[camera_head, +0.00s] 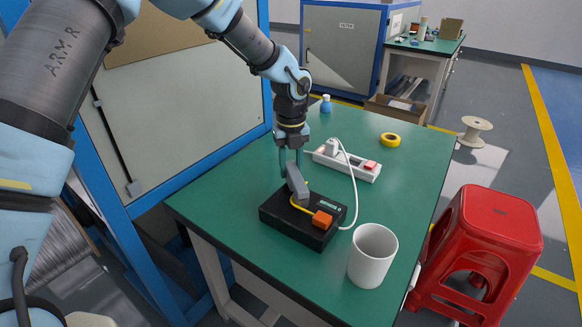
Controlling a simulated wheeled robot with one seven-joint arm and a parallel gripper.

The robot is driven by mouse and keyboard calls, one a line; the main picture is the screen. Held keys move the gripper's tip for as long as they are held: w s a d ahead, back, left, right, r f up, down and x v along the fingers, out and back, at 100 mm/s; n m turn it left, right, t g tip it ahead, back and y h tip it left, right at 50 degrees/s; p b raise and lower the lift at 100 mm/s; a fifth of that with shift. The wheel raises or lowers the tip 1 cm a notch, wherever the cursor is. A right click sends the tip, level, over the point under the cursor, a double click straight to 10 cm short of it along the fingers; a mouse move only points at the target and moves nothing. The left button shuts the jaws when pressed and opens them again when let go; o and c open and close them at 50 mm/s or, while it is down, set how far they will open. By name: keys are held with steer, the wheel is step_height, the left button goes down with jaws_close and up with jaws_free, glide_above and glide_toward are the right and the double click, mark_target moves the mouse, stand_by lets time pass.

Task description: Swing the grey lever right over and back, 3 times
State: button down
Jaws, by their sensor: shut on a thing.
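The grey lever (300,188) stands up, tilted, from a black box (262,213) on the green table. The box also carries an orange block (322,220), a yellow cable and a small display. My gripper (291,174) reaches down from above with its fingers at the lever's upper end. It is shut on the lever. The exact contact between the fingers and the lever is too small to see clearly.
A white mug (372,256) stands right of the box near the table's front edge. A power strip (347,162) with a white cord lies behind it. Yellow tape (390,140) and a blue bottle (326,104) are farther back. A red stool (490,235) is beside the table (230,175).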

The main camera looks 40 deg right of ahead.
steer(key=shift+a, duration=0.15)
stand_by(0.4)
steer(key=shift+w+a+n, duration=0.3)
steer(key=shift+a+n, duration=0.25)
steer(key=shift+n, duration=0.35)
steer(key=shift+w+a+n, duration=0.15)
steer(key=shift+a+n, duration=0.8)
steer(key=shift+n, duration=0.25)
steer(key=a+n, duration=0.2)
steer(key=n, duration=0.1)
steer(key=a+n, duration=0.1)
steer(key=shift+s+a+n, duration=0.25)
steer(key=shift+a+n, duration=0.05)
steer(key=a+n, duration=0.1)
steer(key=s+a+n+b, duration=0.1)
steer(key=n, duration=0.1)
steer(key=a+n, duration=0.1)
steer(key=shift+s, duration=0.35)
steer(key=shift+s+a+n+b, duration=0.2)
steer(key=shift+s+a+n, duration=0.2)
steer(key=shift+n, duration=0.4)
steer(key=shift+s+a+n+b, duration=0.25)
steer(key=shift+s+n, duration=0.2)
steer(key=shift+n, duration=0.35)
steer(key=shift+s+a+n+b, duration=0.2)
steer(key=shift+s+a+n, duration=0.2)
steer(key=shift+n, duration=0.4)
steer(key=shift+s, duration=0.1)
steer(key=c, duration=0.5)
jaws_free()
